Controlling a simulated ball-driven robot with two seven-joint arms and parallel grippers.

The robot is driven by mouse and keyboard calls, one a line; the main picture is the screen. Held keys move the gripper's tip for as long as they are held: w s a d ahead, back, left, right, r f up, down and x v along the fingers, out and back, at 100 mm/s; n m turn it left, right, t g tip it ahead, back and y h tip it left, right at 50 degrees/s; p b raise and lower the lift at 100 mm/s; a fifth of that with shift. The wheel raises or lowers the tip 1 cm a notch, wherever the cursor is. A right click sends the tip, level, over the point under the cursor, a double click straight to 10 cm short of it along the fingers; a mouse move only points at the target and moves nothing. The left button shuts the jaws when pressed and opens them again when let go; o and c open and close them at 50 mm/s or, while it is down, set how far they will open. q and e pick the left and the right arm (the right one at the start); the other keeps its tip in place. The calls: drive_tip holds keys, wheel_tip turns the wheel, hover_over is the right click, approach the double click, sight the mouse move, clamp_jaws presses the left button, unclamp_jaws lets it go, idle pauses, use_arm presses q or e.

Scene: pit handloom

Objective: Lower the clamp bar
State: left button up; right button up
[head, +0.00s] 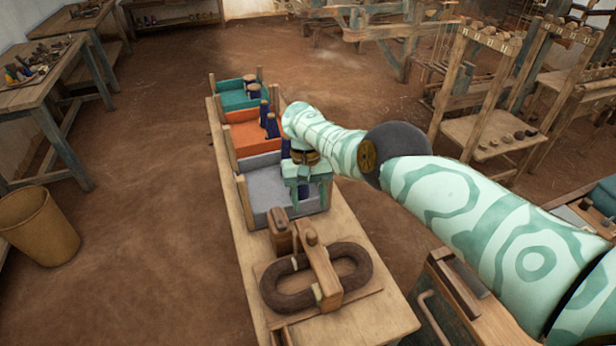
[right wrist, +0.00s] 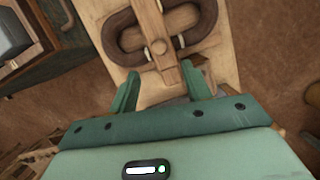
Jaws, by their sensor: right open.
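The clamp bar (head: 322,272) is a light wooden bar that reaches across a dark brown oval ring (head: 270,293) on a wooden base board (head: 371,285). I cannot tell whether the bar touches the ring. In the right wrist view the bar (right wrist: 151,24) runs over the ring (right wrist: 127,41) toward my fingers. My right gripper (head: 308,197) is green, open and empty, above the bench just beyond the clamp. In the right wrist view its two fingers (right wrist: 161,88) stand apart on either side of the bar's near end. My left gripper is not in view.
The narrow wooden bench (head: 385,312) carries teal (head: 232,100), orange (head: 240,137) and grey (head: 262,190) trays, with dark spools beside my arm. A wooden block (head: 282,236) stands at the clamp's back left. A bin (head: 38,228) stands left; the floor between is clear.

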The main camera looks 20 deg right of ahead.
drive_tip(key=v, duration=0.6)
drive_tip(key=shift+b, duration=0.45)
